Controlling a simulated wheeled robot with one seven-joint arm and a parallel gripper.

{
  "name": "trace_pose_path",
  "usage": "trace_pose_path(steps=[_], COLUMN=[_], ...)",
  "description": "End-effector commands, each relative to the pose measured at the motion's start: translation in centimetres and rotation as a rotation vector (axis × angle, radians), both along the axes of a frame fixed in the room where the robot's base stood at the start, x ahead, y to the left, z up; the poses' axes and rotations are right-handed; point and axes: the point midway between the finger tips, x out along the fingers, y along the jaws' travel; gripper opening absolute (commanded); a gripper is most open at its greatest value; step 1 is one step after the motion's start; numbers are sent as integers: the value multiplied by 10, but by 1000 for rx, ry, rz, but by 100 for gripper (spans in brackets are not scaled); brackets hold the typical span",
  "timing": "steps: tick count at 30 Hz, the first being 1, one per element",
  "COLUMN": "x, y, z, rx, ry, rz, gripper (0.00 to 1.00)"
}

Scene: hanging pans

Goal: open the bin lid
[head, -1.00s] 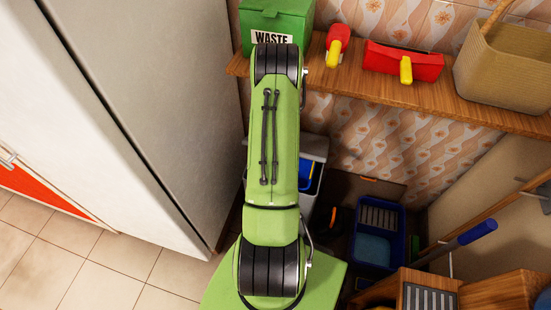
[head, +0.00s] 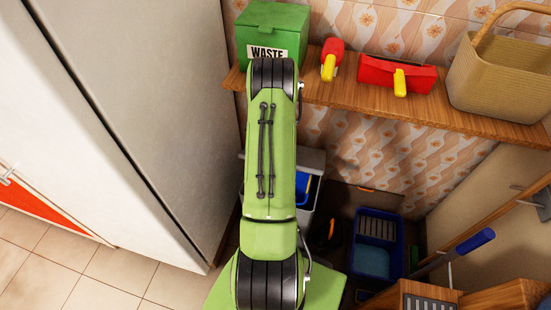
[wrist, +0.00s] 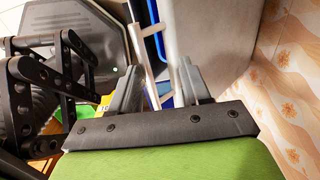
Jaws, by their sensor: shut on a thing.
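A pale grey bin (head: 312,158) with blue inside stands on the floor below the shelf, partly hidden behind my green arm. In the wrist view my gripper (wrist: 157,88) has its two grey fingers around a narrow white bar (wrist: 146,55), which looks like part of the bin or its lid. Blue edges show beside the bar, and a broad pale grey surface (wrist: 210,40) lies to its right. The exact contact at the fingertips is hard to see. In the head view the gripper is hidden by the arm. How far the lid is raised cannot be told.
A large pale cabinet (head: 130,110) closes the left. A blue tray (head: 376,250) stands at right.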

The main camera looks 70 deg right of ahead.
Motion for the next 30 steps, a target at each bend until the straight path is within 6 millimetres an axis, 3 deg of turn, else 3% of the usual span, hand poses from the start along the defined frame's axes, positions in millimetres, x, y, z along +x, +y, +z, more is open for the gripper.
trace_pose_path(steps=[5,12,18,30], x=[0,-1,-2,-2], y=[-3,2,8,10], z=[13,78,114,121], rx=[-14,-14,-7,-2], ry=[-1,-3,-1,0], rz=[-3,-2,-1,0], gripper=[38,38,38,38])
